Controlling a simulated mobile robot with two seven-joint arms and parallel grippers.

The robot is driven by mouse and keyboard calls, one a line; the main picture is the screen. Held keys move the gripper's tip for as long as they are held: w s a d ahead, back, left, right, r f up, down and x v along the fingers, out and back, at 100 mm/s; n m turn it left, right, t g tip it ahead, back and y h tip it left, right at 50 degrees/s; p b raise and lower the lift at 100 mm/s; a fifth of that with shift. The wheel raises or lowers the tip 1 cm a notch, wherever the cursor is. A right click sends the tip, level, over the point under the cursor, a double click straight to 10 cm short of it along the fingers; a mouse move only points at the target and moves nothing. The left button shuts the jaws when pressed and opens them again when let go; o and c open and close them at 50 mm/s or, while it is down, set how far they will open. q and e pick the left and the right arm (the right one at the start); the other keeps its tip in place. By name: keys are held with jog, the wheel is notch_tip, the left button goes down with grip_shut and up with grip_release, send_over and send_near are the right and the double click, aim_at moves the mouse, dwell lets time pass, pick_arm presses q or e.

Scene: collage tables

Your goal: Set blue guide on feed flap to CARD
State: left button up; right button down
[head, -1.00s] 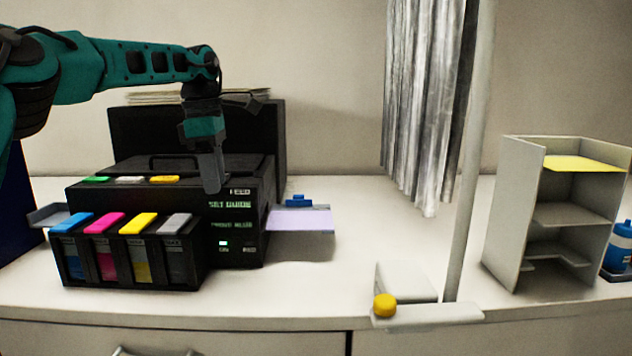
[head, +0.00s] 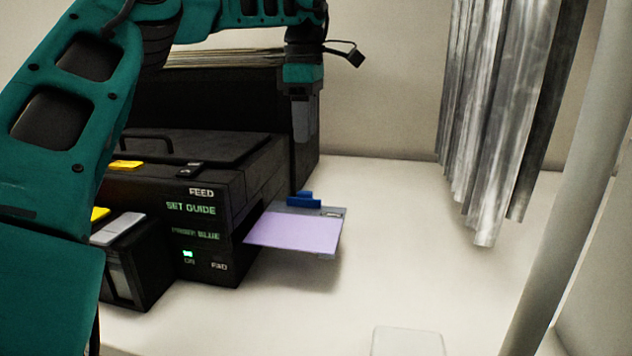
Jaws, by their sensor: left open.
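The blue guide (head: 304,199) sits at the back edge of the grey feed flap (head: 334,212), which sticks out from the right side of the black printer (head: 225,180). A flat purple sheet (head: 295,232) lies on the flap in front of the guide. Any CARD mark on the flap is too small to read. My left gripper (head: 304,140) points down above the guide, with a clear gap and no contact. It is open and empty, though its fingers overlap in this view. My right gripper is out of view.
The printer front reads "FEED" and "SET GUIDE", with a green light (head: 188,254). An ink tank unit (head: 130,262) stands at its front left. Grey hanging strips (head: 495,120) and a pale post (head: 565,190) are at the right.

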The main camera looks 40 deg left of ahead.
aim_at(305, 192)
pick_arm(q)
notch_tip(305, 192, down, 12)
jog(key=shift+s+f+b, duration=0.15)
jog(key=shift+b, duration=0.5)
grip_shut()
dwell(0.3)
